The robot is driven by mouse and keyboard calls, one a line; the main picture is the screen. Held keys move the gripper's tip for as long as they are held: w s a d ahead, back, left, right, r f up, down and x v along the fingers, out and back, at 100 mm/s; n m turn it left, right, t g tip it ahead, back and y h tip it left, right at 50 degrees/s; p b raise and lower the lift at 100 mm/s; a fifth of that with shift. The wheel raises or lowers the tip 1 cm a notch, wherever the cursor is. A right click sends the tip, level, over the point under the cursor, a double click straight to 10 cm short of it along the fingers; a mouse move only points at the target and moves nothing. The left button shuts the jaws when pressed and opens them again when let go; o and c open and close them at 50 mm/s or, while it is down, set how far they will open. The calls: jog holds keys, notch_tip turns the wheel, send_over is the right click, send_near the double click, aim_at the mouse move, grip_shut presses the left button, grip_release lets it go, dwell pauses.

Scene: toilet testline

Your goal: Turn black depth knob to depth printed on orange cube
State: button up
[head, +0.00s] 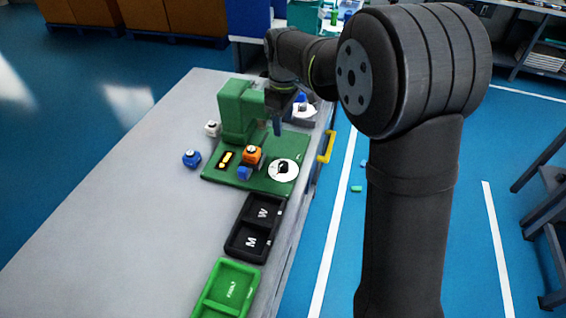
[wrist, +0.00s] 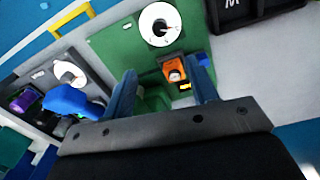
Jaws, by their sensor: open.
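The black depth knob (head: 283,168) sits on a round white dial (head: 275,176) at the right of the green station plate (head: 222,173). In the wrist view, the knob (wrist: 161,28) is at the top centre, on its white dial (wrist: 148,15). The orange cube (head: 252,155) with a white top mark sits left of the dial. It also shows in the wrist view (wrist: 172,66); its printed depth is too small to read. My gripper (head: 277,127) hangs above the plate behind the dial. In the wrist view, its blue fingers (wrist: 163,66) are apart and empty.
A green upright block (head: 238,105) stands behind the orange cube. A blue piece (head: 244,173) lies before the cube. A black tray (head: 256,227) and green tray (head: 232,288) lie nearer. A yellow handle (head: 327,147) edges the table.

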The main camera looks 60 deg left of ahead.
jog(key=n, duration=0.4)
send_near(283, 165)
jog(key=shift+n, duration=0.3)
jog(key=f, duration=0.9)
jog(key=shift+w+a+f, duration=0.15)
jog(key=shift+a, duration=0.05)
jog(key=shift+c, duration=0.4)
jog(key=c, duration=0.9)
